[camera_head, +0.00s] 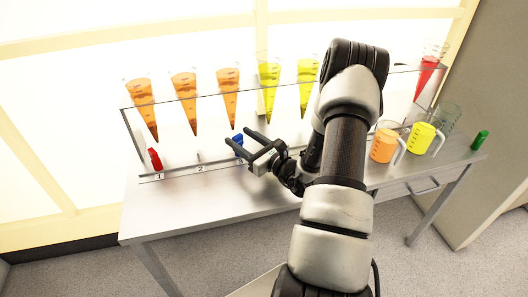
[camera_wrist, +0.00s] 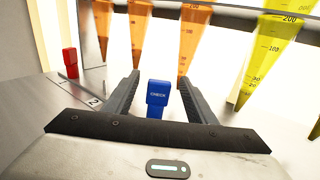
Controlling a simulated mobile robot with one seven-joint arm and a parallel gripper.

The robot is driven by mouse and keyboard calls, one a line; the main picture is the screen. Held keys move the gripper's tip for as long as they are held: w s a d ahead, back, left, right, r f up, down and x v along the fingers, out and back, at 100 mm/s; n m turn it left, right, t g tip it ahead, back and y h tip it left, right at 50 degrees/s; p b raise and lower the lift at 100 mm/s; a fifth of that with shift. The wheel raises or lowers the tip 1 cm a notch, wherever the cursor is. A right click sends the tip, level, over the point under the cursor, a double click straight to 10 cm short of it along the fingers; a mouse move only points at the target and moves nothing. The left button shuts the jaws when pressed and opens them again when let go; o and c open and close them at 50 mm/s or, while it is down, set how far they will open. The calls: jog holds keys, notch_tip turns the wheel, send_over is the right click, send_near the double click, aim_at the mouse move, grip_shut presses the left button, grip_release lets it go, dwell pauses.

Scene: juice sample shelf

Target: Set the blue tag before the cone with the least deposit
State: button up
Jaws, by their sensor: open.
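The blue tag (camera_head: 238,140) stands upright on the shelf near the third orange cone (camera_head: 228,93). In the wrist view the tag (camera_wrist: 157,98), marked CHECK, is between the fingers of my gripper (camera_wrist: 159,75), with a gap on each side. My gripper (camera_head: 234,140) is open. Two more orange cones (camera_head: 140,101) (camera_head: 185,95) hang to the left in the rack (camera_head: 135,140). Two yellow cones (camera_head: 270,82) (camera_head: 307,78) hang to the right, and a red cone (camera_head: 427,76) is at the far right. The deposits in the tips are too small to compare. My arm hides part of the rack.
A red tag (camera_head: 155,159) stands at the left by label 1. An orange jug (camera_head: 383,146), a yellow jug (camera_head: 420,138), a clear grey vessel (camera_head: 449,117) and a green object (camera_head: 480,140) stand at the right. The bench front (camera_head: 200,205) left of my arm is clear.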

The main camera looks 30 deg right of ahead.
jog(key=p+v, duration=0.1)
jog(key=v, duration=1.4)
jog(key=shift+s, duration=0.1)
jog(key=shift+a, duration=0.1)
